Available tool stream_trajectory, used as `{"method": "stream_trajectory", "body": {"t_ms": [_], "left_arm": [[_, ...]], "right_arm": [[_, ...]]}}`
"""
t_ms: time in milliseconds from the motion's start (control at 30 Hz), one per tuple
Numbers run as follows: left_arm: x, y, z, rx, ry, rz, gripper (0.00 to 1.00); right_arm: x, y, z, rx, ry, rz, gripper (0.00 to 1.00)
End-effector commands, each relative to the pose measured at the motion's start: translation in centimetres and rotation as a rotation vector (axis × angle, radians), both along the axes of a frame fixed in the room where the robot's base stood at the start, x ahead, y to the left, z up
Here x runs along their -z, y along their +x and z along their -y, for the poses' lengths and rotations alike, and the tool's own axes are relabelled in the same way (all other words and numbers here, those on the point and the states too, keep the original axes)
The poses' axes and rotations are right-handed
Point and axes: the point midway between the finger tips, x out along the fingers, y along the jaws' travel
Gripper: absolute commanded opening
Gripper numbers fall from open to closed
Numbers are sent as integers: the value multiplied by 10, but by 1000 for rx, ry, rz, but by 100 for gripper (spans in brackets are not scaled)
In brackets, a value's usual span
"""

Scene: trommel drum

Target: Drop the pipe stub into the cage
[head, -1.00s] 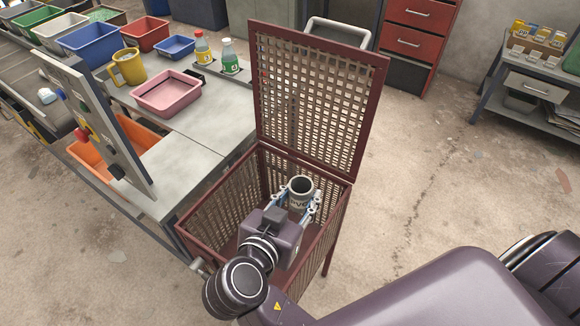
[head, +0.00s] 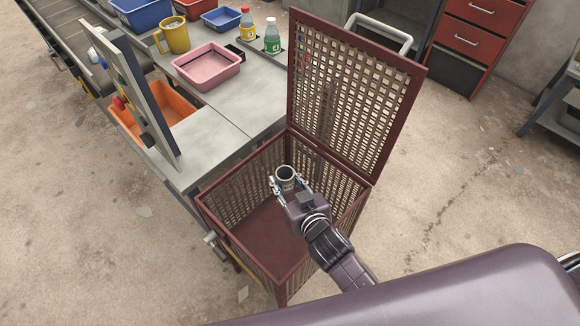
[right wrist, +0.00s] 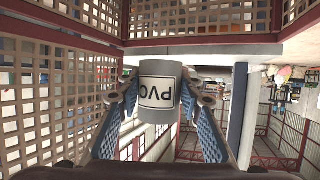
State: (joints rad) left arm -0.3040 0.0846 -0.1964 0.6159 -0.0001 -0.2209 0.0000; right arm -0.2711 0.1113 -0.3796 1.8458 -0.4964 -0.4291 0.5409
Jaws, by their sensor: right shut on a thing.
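The pipe stub (head: 286,176) is a short grey tube with a dark open end facing up. My right gripper (head: 287,187) is shut on the pipe stub, with one finger on each side of it. In the right wrist view the pipe stub (right wrist: 158,92) shows a white label reading PVC, upside down, between the two blue finger pads. The cage (head: 272,262) is a dark red mesh box with its mesh lid (head: 352,88) standing open. The gripper and pipe stub appear over the cage's opening; how deep they are is hard to tell. My left gripper is not in view.
A grey bench (head: 222,128) adjoins the cage on the left, with a pink tray (head: 208,68), a yellow mug (head: 174,36) and two bottles on it. Red drawers (head: 474,45) stand behind.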

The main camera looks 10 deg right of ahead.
Motion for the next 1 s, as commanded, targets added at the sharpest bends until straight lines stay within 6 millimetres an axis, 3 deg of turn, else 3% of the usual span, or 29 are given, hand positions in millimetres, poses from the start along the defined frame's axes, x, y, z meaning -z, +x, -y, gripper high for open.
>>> {"method": "stream_trajectory", "body": {"t_ms": [567,767,1000], "left_arm": [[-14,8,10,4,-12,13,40],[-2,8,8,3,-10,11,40],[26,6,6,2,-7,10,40]], "right_arm": [[-17,19,17,-146,-2,0,12],[-7,19,17,-145,-1,0,12],[19,19,16,-146,0,0,12]]}}
